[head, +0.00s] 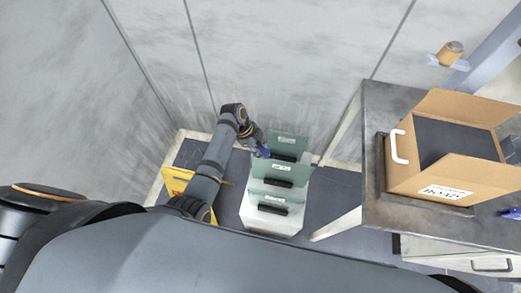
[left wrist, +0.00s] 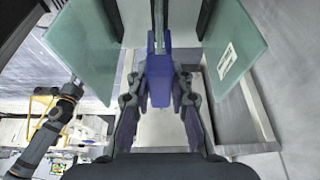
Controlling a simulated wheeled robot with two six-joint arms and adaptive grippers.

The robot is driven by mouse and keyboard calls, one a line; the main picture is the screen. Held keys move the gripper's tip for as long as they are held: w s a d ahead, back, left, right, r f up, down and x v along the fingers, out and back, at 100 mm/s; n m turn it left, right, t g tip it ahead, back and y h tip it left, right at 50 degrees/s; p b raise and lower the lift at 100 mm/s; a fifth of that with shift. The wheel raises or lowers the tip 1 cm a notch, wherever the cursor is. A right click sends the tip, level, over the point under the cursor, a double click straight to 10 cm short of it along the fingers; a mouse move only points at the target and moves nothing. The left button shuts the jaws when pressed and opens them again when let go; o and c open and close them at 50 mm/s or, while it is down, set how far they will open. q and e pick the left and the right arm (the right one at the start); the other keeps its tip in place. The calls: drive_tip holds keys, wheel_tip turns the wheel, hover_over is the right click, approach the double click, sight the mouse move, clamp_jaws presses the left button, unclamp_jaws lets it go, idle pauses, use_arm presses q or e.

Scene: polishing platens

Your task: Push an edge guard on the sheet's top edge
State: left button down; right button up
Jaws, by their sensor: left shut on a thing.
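My left gripper (head: 260,148) reaches down to the stand of green glass sheets and is shut on a blue edge guard (head: 264,152). In the left wrist view the guard (left wrist: 159,75) sits between the two fingers (left wrist: 160,100). A sheet seen edge-on (left wrist: 158,22) runs up to the guard's far end; I cannot tell whether the guard grips it. In the head view several upright green sheets, among them the middle one (head: 292,172), stand in black holders on a white stand (head: 270,222). My right gripper is not in view.
Other sheets flank the guard at left (left wrist: 85,45) and right (left wrist: 235,55) in the left wrist view. A metal table (head: 378,110) with a cardboard box (head: 455,182) stands right of the stand. A blue piece (head: 512,213) lies on it. A yellow object (head: 176,182) is at left.

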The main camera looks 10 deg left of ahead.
use_arm(q)
drive_tip(key=shift+f, duration=0.45)
idle(0.6)
drive_tip(key=shift+f+b, duration=0.45)
drive_tip(key=shift+f, duration=0.35)
idle(0.5)
drive_tip(key=shift+f+b, duration=0.3)
drive_tip(key=shift+f, duration=0.3)
idle(0.6)
drive_tip(key=shift+f, duration=0.25)
idle(0.6)
drive_tip(key=c, duration=1.1)
unclamp_jaws()
drive_tip(key=shift+c, duration=0.2)
